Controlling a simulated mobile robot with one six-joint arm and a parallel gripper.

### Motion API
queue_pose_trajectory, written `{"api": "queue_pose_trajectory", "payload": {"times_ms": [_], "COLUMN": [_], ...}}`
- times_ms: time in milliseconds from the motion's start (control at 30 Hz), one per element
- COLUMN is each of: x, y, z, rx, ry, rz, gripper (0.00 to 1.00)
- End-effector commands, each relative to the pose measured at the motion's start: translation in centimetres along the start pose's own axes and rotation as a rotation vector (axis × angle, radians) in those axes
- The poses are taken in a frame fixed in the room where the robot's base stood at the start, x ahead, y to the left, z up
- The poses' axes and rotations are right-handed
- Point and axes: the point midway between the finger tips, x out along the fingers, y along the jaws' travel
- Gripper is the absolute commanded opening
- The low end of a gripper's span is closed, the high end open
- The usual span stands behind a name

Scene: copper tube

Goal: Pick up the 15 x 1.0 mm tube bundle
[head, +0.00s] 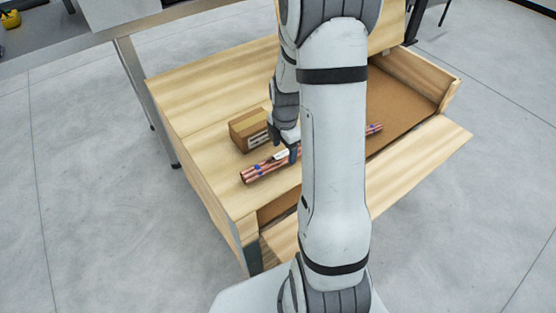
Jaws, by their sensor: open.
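A bundle of copper tubes (258,171) with blue bands and a pale label lies on the wooden top of a cabinet. Its right end (374,128) shows past my arm, and the middle is hidden behind the arm. I cannot read the size on the label. My gripper (287,154) is open and close to the bundle, by the label at its left part.
A cardboard box (247,132) with a label stands just behind the bundle, close to my gripper. The wooden cabinet (195,90) has an open, brown-lined compartment (405,105) at the right. Its top is clear at the back left. Grey floor surrounds it.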

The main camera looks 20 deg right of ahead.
Motion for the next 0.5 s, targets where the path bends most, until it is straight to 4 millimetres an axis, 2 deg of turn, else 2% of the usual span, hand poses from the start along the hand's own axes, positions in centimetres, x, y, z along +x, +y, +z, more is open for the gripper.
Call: {"api": "queue_pose_trajectory", "payload": {"times_ms": [233,500], "x": [3.3,3.7], "y": [0.3,0.3], "z": [-0.1,0.0], "rx": [0.001,0.002], "ry": [0.002,0.0], "rz": [-0.003,0.0], "gripper": [0.65,0.65]}}
